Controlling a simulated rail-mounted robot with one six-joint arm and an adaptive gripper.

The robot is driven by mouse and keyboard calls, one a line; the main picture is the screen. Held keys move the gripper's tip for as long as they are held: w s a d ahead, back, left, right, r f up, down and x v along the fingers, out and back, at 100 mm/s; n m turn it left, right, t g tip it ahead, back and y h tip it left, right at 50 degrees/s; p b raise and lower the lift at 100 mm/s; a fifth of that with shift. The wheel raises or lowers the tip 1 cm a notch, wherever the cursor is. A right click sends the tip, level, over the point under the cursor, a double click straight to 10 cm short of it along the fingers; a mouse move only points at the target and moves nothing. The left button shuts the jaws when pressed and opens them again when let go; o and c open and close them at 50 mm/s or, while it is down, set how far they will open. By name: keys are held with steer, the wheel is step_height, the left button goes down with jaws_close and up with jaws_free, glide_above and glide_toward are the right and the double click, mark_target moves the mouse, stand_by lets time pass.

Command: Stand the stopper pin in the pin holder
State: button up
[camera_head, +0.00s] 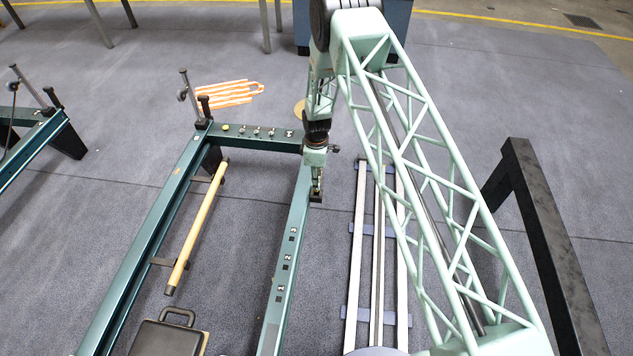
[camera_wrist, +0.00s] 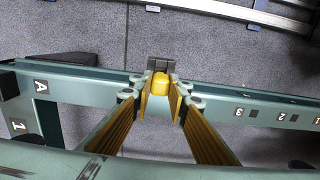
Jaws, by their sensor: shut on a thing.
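The stopper pin shows in the wrist view as a yellow rounded head (camera_wrist: 160,80) between my fingers. My gripper (camera_wrist: 160,98) is shut on it; it also shows in the head view (camera_head: 316,186) above the right rail of the teal frame. A small dark grey block (camera_wrist: 161,64), which looks like the pin holder, sits against the rail just beyond the pin head. In the head view a dark block (camera_head: 316,197) shows at my fingertips. The pin's lower part is hidden, so I cannot tell whether it is in the holder.
The teal reformer frame (camera_head: 152,226) has marked holes along its right rail. A wooden bar (camera_head: 196,228) lies inside the frame, with a black pad (camera_head: 166,340) near it. Pale rails (camera_head: 376,250) lie right of the frame. A black beam (camera_head: 548,238) stands far right.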

steer(key=shift+f, duration=2.15)
stand_by(0.7)
steer(key=o, duration=0.9)
steer(key=shift+r, duration=6)
steer(key=shift+r, duration=0.1)
